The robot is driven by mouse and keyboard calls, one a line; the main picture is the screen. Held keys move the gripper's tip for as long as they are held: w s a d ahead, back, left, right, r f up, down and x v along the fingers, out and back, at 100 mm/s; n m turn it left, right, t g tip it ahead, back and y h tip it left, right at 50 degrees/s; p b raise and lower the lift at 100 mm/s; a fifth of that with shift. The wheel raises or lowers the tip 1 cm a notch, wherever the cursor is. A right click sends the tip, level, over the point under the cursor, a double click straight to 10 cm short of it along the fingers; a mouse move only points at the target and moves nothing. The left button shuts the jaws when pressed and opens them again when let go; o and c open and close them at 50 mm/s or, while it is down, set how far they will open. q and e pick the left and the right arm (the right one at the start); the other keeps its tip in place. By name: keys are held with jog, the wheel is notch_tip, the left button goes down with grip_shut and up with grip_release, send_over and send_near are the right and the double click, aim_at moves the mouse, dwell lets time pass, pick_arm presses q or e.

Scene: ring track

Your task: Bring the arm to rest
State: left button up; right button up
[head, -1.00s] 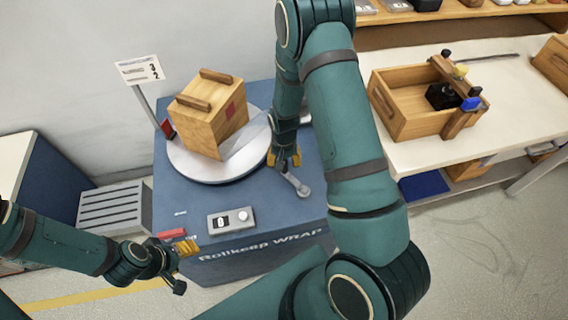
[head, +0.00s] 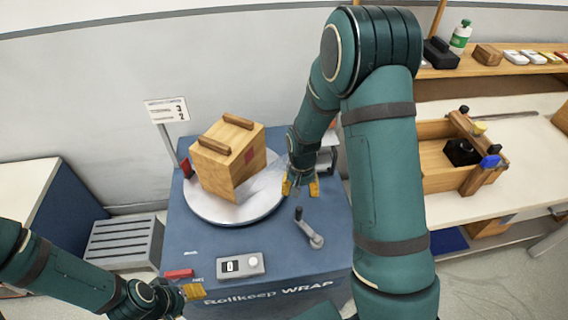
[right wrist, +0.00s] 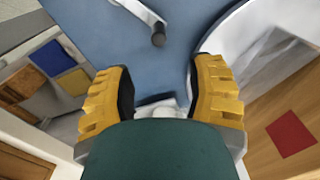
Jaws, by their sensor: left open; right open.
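My right gripper (head: 300,187) is open and empty above the blue machine (head: 215,285), behind the grey crank (head: 311,232) and apart from it. In the right wrist view its yellow fingers (right wrist: 160,88) are spread with nothing held between them. The crank's upright handle (right wrist: 157,36) shows beyond the fingertips. My left gripper (head: 193,292) is at the lower left, by the machine's front left corner, with its fingers partly hidden. A wooden box (head: 228,160) with two bar handles and a red patch (right wrist: 290,134) sits on the round turntable (head: 210,214).
A control box (head: 240,266) and a red block (head: 179,274) are at the machine's front edge. A sign (head: 168,110) stands behind left. A bench (head: 495,210) with a wooden crate (head: 440,172) is on the right. A slatted grey box (head: 122,243) is at left.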

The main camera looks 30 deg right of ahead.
jog(key=s+a+f+n+y, duration=0.1)
jog(key=s+a+f, duration=0.2)
jog(key=a, duration=0.3)
jog(key=s+a+f+n+t+y, duration=0.1)
jog(key=s+a+f+n, duration=0.1)
jog(key=s+a, duration=0.3)
jog(key=s+a+f+n+y, duration=0.1)
jog(key=s+a+f, duration=0.3)
jog(key=a, duration=0.3)
jog(key=shift+s+a+n+t+y, duration=0.2)
jog(key=shift+n+t+y, duration=0.1)
jog(key=shift+y, duration=0.1)
dwell(1.5)
